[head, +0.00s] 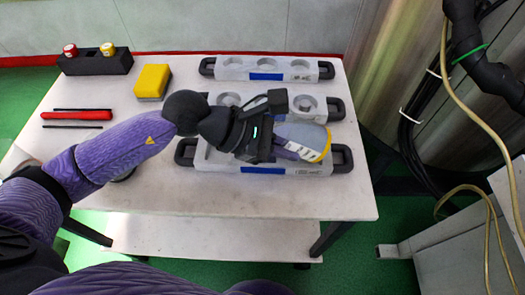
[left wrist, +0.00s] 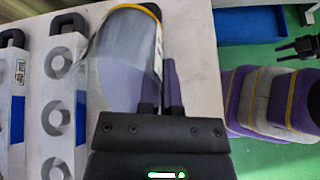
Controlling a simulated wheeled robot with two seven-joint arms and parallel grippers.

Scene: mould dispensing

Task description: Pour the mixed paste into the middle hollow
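My left gripper (head: 288,150) is shut on a clear-grey beaker with a yellow rim (head: 308,138). It holds the beaker over the right part of the front grey mould (head: 318,168), with the rim turned to the right. In the left wrist view the gripper (left wrist: 160,80) has its fingers at the beaker's side (left wrist: 122,50). The arm and beaker hide most of the front mould's hollows, including the middle one. I cannot tell how much paste is in the beaker or whether any flows. A dark gripper, seemingly my right one (left wrist: 302,47), shows small in the left wrist view.
A middle mould (head: 317,116) and a back mould (head: 265,76) with round hollows lie behind. A black holder with red and yellow-topped items (head: 95,65), a yellow sponge (head: 153,80) and a red tool (head: 77,115) lie left. The white table's (head: 200,200) front is mostly clear.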

